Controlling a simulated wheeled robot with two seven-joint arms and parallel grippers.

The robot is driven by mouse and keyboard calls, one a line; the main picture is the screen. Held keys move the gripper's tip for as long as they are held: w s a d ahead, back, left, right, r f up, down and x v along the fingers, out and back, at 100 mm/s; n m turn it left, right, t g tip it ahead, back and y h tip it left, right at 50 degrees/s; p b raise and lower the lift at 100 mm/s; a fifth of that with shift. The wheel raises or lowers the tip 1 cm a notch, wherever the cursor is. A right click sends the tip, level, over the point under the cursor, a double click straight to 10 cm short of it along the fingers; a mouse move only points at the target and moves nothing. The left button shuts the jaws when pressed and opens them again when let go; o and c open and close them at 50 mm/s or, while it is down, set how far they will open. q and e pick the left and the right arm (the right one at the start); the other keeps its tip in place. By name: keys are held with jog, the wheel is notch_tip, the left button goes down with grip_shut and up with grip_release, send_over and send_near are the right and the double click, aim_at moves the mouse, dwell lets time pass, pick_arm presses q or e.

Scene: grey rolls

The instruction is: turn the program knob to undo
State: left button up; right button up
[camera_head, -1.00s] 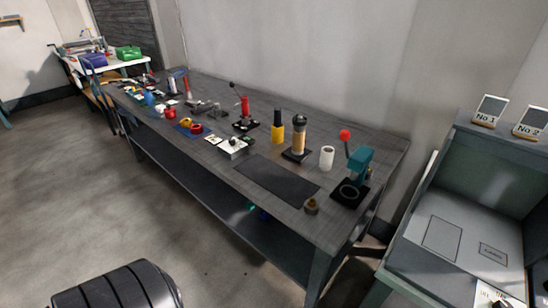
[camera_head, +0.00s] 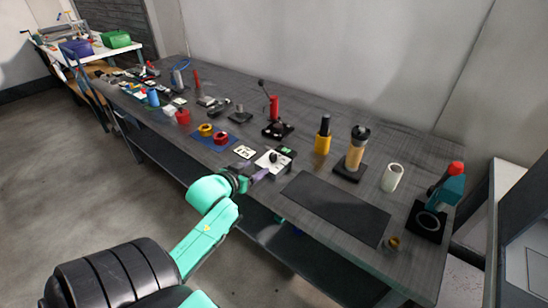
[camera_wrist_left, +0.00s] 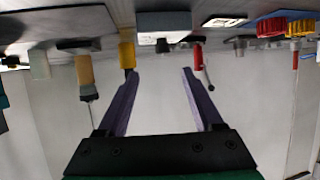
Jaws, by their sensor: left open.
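A white box with a black knob (camera_head: 273,157) on its top sits near the front edge of the grey bench. In the left wrist view, which is upside down, the box (camera_wrist_left: 163,22) shows at the top with the dark knob (camera_wrist_left: 163,46). The knob's markings are too small to read. My left gripper (camera_head: 262,174) is at the bench's front edge, just in front of the box. In the wrist view its two purple fingers (camera_wrist_left: 160,74) are apart, with nothing between them. The knob lies beyond the tips, roughly in line with the gap. My right gripper is not in view.
A labelled white card (camera_head: 244,152) lies left of the box. Red and yellow rolls (camera_head: 206,130) are farther left. A yellow-black bottle (camera_head: 323,138), a tan cylinder on a stand (camera_head: 355,150) and a white roll (camera_head: 392,177) stand right. A dark mat (camera_head: 335,208) lies bare in front.

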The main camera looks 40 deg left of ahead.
aim_at(272, 156)
pick_arm(q)
jog(key=x, duration=1.4)
jog(key=shift+w+a+r, duration=0.1)
jog(key=shift+w+a, duration=0.2)
jog(key=shift+w, duration=0.05)
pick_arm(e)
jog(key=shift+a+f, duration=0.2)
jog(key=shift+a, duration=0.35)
pick_arm(q)
grip_shut()
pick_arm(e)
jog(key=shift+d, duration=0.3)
